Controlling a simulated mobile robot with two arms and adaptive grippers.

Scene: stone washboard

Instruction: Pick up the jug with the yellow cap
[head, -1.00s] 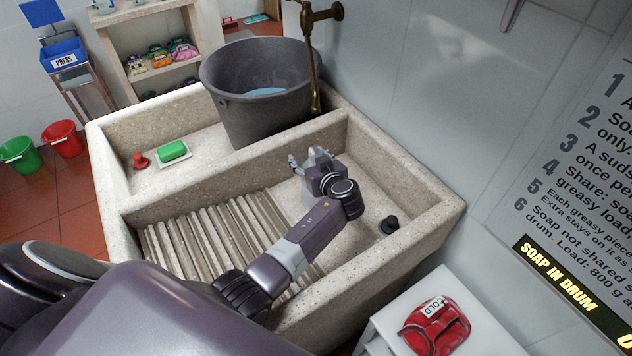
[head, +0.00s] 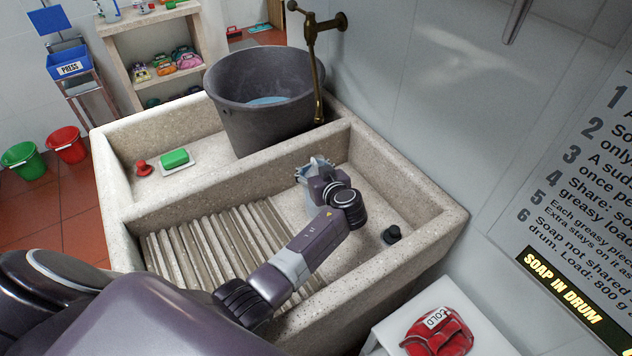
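I cannot make out a jug with a yellow cap in the head view. A white and blue container (head: 109,12) stands on top of the back shelf; its top is cut off by the frame, so its cap is hidden. My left gripper (head: 312,178) is low inside the near basin of the stone washboard (head: 400,268), beyond the ribbed part and close to the dividing wall. Its grey fingers are partly hidden by my wrist, and I cannot tell whether they are open or hold anything. My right gripper is out of view.
A large grey tub (head: 228,120) stands in the far basin under a brass tap (head: 318,75). A green soap (head: 175,158) and red plug (head: 144,168) lie there too. A black plug (head: 391,234) is in the near basin. A red cloth bundle (head: 437,331) rests on a white stand (head: 490,340).

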